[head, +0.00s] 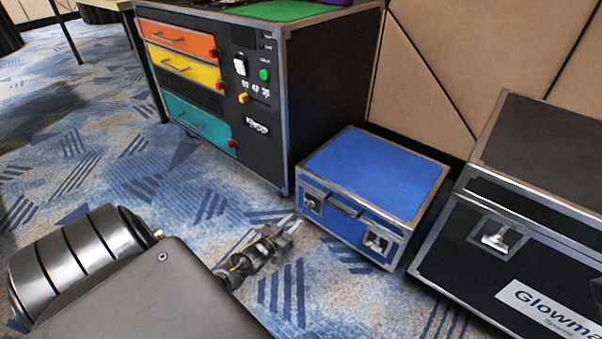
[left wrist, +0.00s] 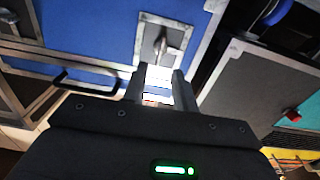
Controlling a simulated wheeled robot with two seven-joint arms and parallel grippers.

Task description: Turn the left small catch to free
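The blue case (head: 375,172) stands on the carpet with two small metal catches on its front. The left small catch (head: 312,203) is near the left end, and it also shows in the left wrist view (left wrist: 163,42) as a silver lever on a square plate. The right small catch (head: 378,240) is near the other end. My left gripper (head: 292,224) is just in front of the left catch. In the left wrist view its fingers (left wrist: 160,72) are apart with nothing held between them, and the catch lies just beyond the fingertips. My right gripper is not in view.
A dark handle (head: 343,205) sits between the catches. A black cabinet (head: 330,95) with orange, yellow and teal drawers stands behind left. A large black case (head: 525,200) with its own latch (head: 495,238) stands to the right. Carpet in front is clear.

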